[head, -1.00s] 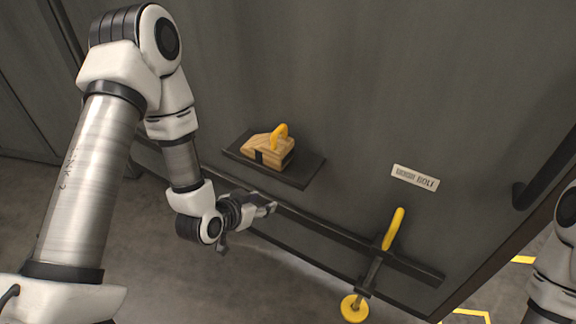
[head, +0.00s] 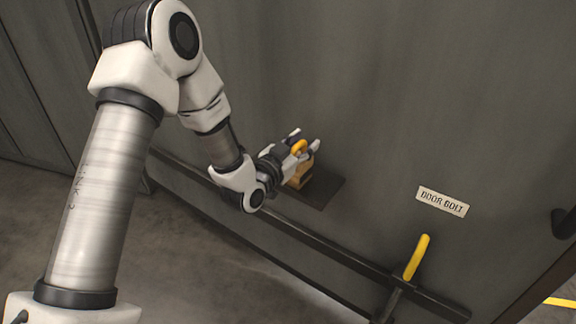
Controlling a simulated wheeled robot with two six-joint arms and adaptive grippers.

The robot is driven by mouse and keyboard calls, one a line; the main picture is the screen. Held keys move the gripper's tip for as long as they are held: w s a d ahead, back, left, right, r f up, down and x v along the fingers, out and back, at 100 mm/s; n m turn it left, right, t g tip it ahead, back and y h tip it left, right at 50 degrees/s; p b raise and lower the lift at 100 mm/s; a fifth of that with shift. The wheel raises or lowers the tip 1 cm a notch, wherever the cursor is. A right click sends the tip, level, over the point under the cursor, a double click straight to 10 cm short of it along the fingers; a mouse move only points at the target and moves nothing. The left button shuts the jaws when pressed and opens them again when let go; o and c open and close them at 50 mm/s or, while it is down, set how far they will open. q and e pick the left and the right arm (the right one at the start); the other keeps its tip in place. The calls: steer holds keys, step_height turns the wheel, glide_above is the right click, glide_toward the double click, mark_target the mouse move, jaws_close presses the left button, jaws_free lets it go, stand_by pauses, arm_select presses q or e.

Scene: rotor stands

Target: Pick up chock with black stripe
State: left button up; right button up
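The wooden chock (head: 305,172) with a yellow handle (head: 299,147) sits on a dark shelf (head: 328,190) on the grey door panel. My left gripper (head: 303,141) is at the chock, with its fingers apart on either side of the yellow handle. The fingers look open, and I cannot tell whether they touch the handle. The gripper hides most of the chock's left part, and its black stripe does not show clearly now. My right gripper is not in view.
A long dark bar (head: 325,250) runs along the panel below the shelf, with a yellow bolt handle (head: 417,257) at its right. A "DOOR BOLT" label (head: 442,201) is above it.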

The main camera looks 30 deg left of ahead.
arm_select(q)
jaws_close()
